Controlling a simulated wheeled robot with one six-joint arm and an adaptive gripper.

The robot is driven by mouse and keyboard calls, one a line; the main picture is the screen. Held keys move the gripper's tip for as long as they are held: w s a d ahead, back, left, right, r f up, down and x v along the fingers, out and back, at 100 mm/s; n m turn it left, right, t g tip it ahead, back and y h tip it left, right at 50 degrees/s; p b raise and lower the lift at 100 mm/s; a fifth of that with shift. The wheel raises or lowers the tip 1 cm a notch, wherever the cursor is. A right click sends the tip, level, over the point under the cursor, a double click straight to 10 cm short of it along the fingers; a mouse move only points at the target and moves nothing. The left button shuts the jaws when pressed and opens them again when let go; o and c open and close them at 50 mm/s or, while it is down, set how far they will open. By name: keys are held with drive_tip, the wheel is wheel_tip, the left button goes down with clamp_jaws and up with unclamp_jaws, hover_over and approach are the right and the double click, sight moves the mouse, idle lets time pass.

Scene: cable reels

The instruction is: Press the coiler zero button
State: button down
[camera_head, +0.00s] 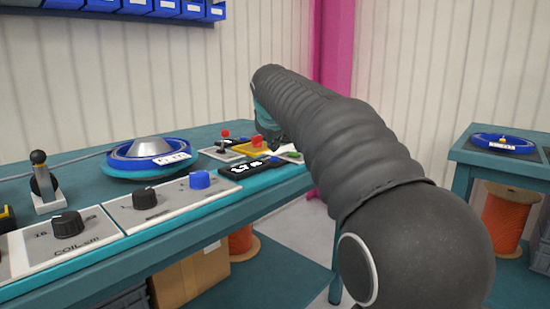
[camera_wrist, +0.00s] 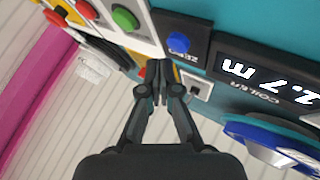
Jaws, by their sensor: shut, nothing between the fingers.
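The coiler display (camera_wrist: 270,75) is a dark box reading 2.7 m with the word COILER, in the wrist view. A round blue button (camera_wrist: 178,43) sits on its dark panel, left of the digits. My gripper (camera_wrist: 158,68) is shut and empty, its tips just below and left of the blue button in the picture. I cannot tell the exact gap, but no contact shows. In the head view the display (camera_head: 250,167) stands near the bench's front edge; my arm hides most of my gripper there.
A green button (camera_wrist: 125,18) and a red button (camera_wrist: 87,8) are on a pale panel beside the display. A blue reel (camera_head: 150,153) sits on the bench left of it. A red-knobbed lever (camera_head: 225,134) and a red button on yellow (camera_head: 257,140) stand behind the display.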

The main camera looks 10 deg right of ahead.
sight(274, 158)
drive_tip(key=shift+f, duration=0.15)
drive_tip(key=shift+f, duration=0.3)
drive_tip(key=shift+f+b, duration=0.45)
drive_tip(key=shift+b, duration=0.05)
idle(0.9)
idle(0.3)
drive_tip(key=shift+r+p, duration=0.85)
drive_tip(key=shift+p, duration=0.05)
wheel_tip(274, 158, up, 5)
drive_tip(key=p, duration=0.5)
drive_tip(key=shift+s, duration=0.15)
idle(0.3)
